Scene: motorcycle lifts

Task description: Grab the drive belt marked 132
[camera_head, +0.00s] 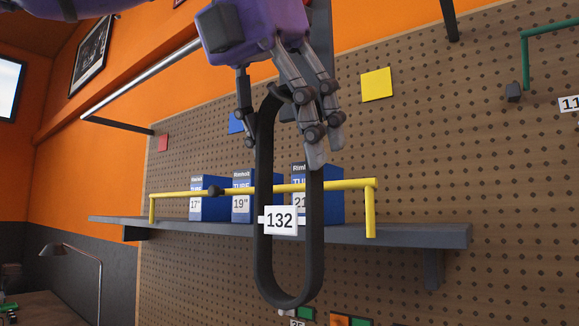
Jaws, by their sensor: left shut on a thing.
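The drive belt (265,165) is a long black loop with a white tag reading 132 (280,220) on its lower part. It hangs upright in front of the pegboard and shelf. My left gripper (281,125), on a purple wrist with grey fingers, is at the top of the loop and shut on the belt. One finger is on the left of the belt's top and the others are on the right. My right gripper does not show.
A grey shelf (412,233) with a yellow rail (345,184) is behind the belt. Blue tube boxes (212,206) stand on it. The pegboard (440,130) carries a yellow note (376,84) and a green hook (526,58) at right. A lamp (77,251) stands lower left.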

